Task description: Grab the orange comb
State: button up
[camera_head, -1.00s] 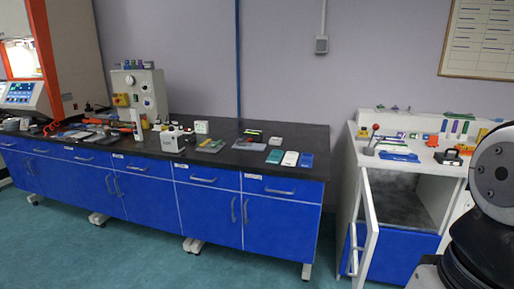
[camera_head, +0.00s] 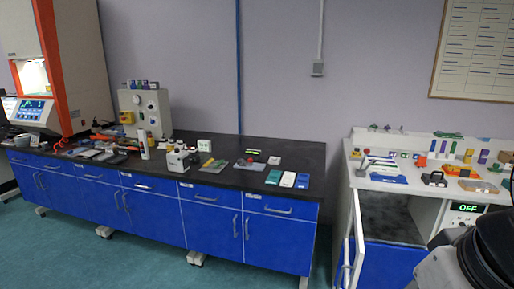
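I cannot make out the orange comb for certain. Small orange objects (camera_head: 97,138) lie among tools at the left end of the black-topped bench (camera_head: 228,181). A flat orange piece (camera_head: 462,171) lies on the white counter at right, near a small black case. All are too small to tell which is a comb. My gripper is not in view; only dark parts of my arm show at the lower right edge, in front of the white cabinet.
The blue-fronted bench holds a grey gauge box (camera_head: 146,112), a small white device (camera_head: 180,162) and coloured boxes (camera_head: 288,179). The white cabinet's door (camera_head: 354,243) stands open at right, jutting toward me. The green floor (camera_head: 100,258) before the bench is clear.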

aim_at(464, 172)
jog(key=i+j+z, duration=0.35)
jog(key=z, duration=0.2)
jog(key=i+l+z, duration=0.1)
jog(key=i+l, duration=0.6)
jog(key=i+l+z, duration=0.1)
jog(key=i+l, duration=0.6)
jog(key=i+l+z, duration=0.1)
jog(key=i+l, duration=0.5)
jog(key=i, duration=0.15)
jog(key=i+l, duration=0.55)
jog(key=i, duration=0.25)
jog(key=k+l+z, duration=0.05)
